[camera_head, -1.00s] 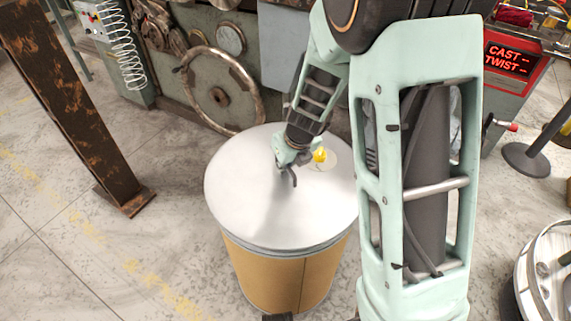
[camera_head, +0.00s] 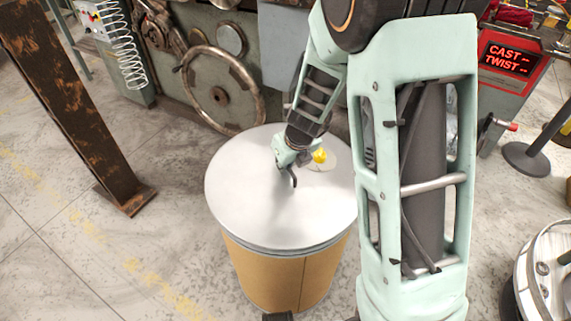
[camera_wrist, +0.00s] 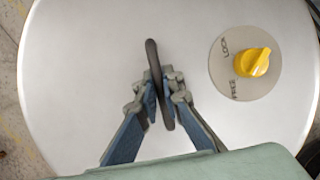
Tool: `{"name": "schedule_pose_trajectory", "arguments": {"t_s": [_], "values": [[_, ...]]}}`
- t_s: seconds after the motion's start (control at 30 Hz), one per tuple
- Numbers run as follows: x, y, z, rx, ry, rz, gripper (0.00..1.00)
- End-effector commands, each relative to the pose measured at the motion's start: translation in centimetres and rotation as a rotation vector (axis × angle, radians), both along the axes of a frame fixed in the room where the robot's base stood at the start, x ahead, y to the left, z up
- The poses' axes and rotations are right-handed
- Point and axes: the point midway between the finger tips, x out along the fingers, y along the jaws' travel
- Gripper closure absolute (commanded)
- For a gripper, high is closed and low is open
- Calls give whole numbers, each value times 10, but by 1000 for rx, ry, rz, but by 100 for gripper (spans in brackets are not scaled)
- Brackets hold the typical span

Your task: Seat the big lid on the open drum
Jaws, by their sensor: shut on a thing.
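The big lid (camera_head: 262,215) is a round silver-grey disc lying over the top of the drum (camera_head: 275,275), which has a tan-brown side. In the head view the lid appears to rest level on the drum's rim, but I cannot tell whether it is fully down. My gripper (camera_head: 287,168) is above the lid's middle. In the wrist view my gripper (camera_wrist: 161,98) is shut on the lid's dark bar handle (camera_wrist: 153,58).
A machine with a handwheel (camera_head: 221,92) stands behind the drum. A rusty steel post (camera_head: 75,110) is at left. A red display box (camera_head: 512,65) and a post base (camera_head: 526,160) are at right. A round pale object (camera_head: 548,275) is at lower right. Floor left of the drum is clear.

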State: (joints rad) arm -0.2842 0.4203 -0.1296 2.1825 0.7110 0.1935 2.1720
Motion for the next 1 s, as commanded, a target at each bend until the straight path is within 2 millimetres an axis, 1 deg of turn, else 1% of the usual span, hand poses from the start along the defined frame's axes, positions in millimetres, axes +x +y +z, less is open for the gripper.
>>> {"name": "schedule_pose_trajectory", "arguments": {"t_s": [0.3,0.33,0.5,0.7,0.87,0.9,1.0], "values": [[2,0,1,0,-5,0,100],[2,0,1,0,-5,0,90],[1,0,1,0,-2,1,72],[-1,0,-2,-1,4,1,71],[-1,0,-1,-1,3,1,54],[-1,0,-1,0,2,1,52],[-1,0,-1,0,1,1,52]]}}
